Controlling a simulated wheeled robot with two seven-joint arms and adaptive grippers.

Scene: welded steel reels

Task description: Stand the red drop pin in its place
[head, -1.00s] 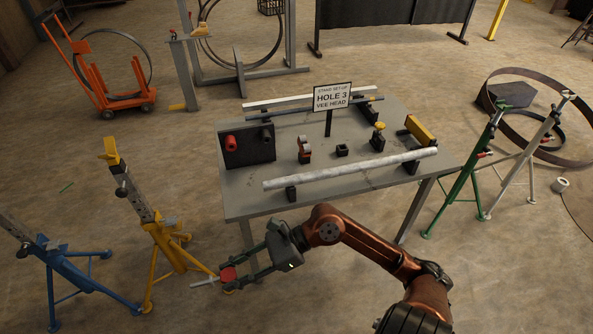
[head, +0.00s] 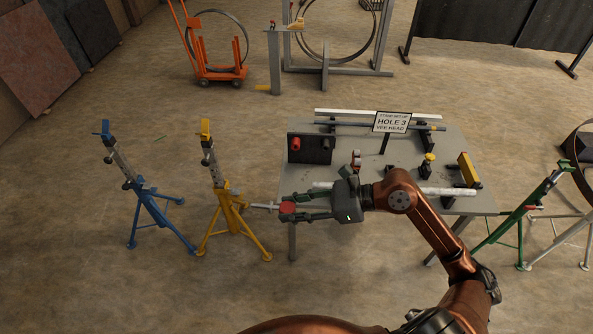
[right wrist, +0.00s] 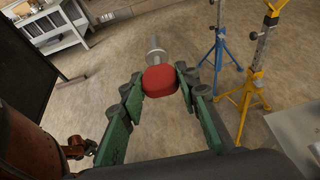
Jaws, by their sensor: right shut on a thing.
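My right gripper (head: 290,207) is shut on the red drop pin (head: 288,208). The pin's red head is between the fingers, and its grey shank points left toward the yellow stand (head: 211,165). In the right wrist view the red head (right wrist: 159,81) sits between the green fingertips, with the grey collar and shank beyond it. The yellow stand has a post with holes and a tripod base. It also shows in the right wrist view (right wrist: 258,60), right of the pin. I cannot tell whether the shank tip touches it. My left gripper is not in view.
A blue stand (head: 121,160) is at the left, a green stand (head: 527,205) at the right. The grey table (head: 455,146) carries a dark board (head: 311,156) with a red piece, bars, small blocks and a "HOLE 3 VEE HEAD" sign (head: 391,122). Floor left of the stands is clear.

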